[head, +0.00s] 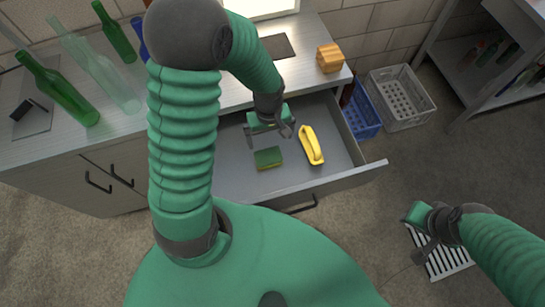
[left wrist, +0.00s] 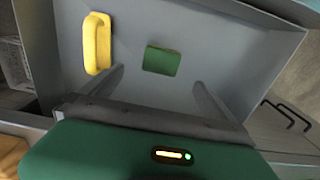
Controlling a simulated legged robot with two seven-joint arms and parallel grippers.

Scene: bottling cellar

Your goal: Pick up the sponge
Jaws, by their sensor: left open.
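The sponge (head: 268,158) is a small block, green on top with a yellowish edge, lying in the open drawer (head: 345,165). In the left wrist view the sponge (left wrist: 162,60) lies flat on the drawer floor, beyond and between my fingertips. My left gripper (head: 270,137) is over the drawer, open and empty, apart from the sponge; its two fingers also show in the left wrist view (left wrist: 158,80). My right gripper (head: 416,238) is off to the right above the floor; its jaw state is unclear.
A yellow-handled object (head: 311,145) lies in the drawer right of the sponge. A wooden block (head: 329,58) sits near the counter's right end. Blue (head: 362,112) and grey (head: 400,98) crates stand on the floor.

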